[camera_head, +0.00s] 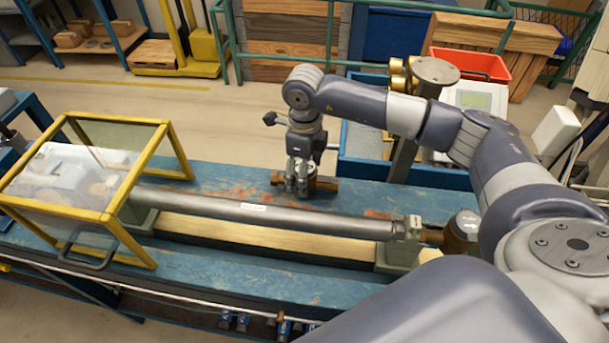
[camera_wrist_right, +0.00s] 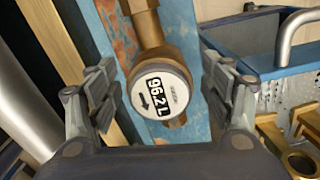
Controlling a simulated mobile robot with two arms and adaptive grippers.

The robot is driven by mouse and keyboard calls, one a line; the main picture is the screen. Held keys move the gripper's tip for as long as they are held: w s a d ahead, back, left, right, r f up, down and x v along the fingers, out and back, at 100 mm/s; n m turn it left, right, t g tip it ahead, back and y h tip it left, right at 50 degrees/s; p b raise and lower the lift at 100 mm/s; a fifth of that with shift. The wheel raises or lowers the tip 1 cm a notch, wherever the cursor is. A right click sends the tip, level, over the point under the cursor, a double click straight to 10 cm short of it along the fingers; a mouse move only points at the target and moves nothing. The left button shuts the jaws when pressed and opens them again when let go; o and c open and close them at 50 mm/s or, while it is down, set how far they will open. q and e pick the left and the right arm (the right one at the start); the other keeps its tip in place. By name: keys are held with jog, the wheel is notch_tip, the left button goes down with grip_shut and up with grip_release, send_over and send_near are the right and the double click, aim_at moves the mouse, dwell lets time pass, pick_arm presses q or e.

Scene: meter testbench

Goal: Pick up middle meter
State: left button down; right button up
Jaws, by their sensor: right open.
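The middle meter (camera_head: 325,184) lies on the blue bench top, a brass body partly hidden by my right gripper (camera_head: 301,182) in the head view. My right gripper (camera_wrist_right: 158,78) is open, with one finger on each side of the dial. Gaps show between the fingers and the meter in that view. My left gripper is not in view.
A long grey pipe (camera_head: 270,214) runs along the bench in front of the meter. Another brass meter (camera_head: 462,231) sits at its right end. A yellow-framed clear box (camera_head: 112,215) covers the left end. A blue tray (camera_head: 361,168) and red bin (camera_head: 470,62) stand behind.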

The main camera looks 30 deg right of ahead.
jog(key=shift+s+f, duration=0.1)
jog(key=shift+f, duration=0.95)
jog(key=c, duration=0.9)
grip_shut()
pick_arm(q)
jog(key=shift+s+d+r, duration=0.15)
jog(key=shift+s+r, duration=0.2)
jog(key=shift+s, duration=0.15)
